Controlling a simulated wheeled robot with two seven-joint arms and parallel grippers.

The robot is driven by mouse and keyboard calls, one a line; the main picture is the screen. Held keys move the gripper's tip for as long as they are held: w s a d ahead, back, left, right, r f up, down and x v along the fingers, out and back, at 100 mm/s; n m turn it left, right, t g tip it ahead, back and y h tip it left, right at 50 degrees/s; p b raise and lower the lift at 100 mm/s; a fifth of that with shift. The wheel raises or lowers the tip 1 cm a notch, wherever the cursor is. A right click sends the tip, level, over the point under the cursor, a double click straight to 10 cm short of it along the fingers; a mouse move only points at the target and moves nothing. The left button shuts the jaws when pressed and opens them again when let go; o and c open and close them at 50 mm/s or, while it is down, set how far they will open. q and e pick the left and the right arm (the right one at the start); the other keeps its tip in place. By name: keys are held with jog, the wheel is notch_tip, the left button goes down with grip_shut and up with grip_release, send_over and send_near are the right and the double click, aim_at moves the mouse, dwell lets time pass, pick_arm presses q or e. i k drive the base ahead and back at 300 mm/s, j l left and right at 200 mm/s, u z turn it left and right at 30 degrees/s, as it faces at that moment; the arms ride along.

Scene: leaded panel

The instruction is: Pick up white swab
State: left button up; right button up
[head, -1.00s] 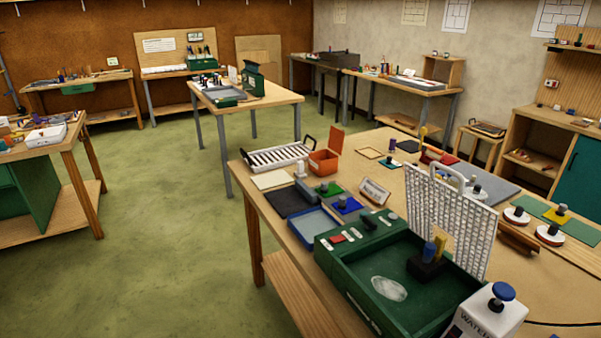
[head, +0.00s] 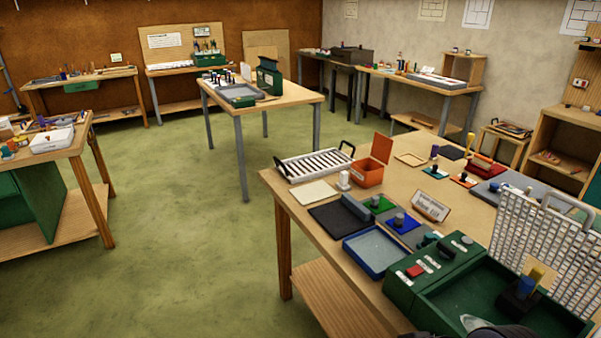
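I cannot single out a white swab for certain. A small white upright piece (head: 343,181) stands on the near table beside the orange box. A pale, whitish patch (head: 472,322) lies in the green tray (head: 432,300) at the lower right, partly cut off and covered at the bottom edge. Neither gripper can be made out. A dark shape at the bottom edge, in front of the green tray, is too cut off to identify.
The near table (head: 314,222) also carries a white slatted rack (head: 315,162), an orange box (head: 372,172), a blue-rimmed tray (head: 375,252) and a white grid panel (head: 545,232). A middle table (head: 290,97) stands behind. Green floor (head: 180,220) is open at left.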

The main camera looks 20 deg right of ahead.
aim_at(343, 185)
jog(key=i+j+u, duration=0.2)
jog(key=i, duration=0.7)
jog(key=i+j+u, duration=0.15)
jog(key=i, duration=0.8)
jog(key=i+z, duration=0.45)
jog(key=i+j+z, duration=0.15)
jog(key=i+z, duration=0.6)
jog(key=z, duration=0.15)
jog(key=i+z, duration=0.2)
jog(key=z, duration=0.15)
jog(key=i+j+z, duration=0.15)
jog(key=z, duration=0.25)
jog(key=i+j+z, duration=0.2)
jog(key=z, duration=0.15)
jog(key=i+j, duration=0.05)
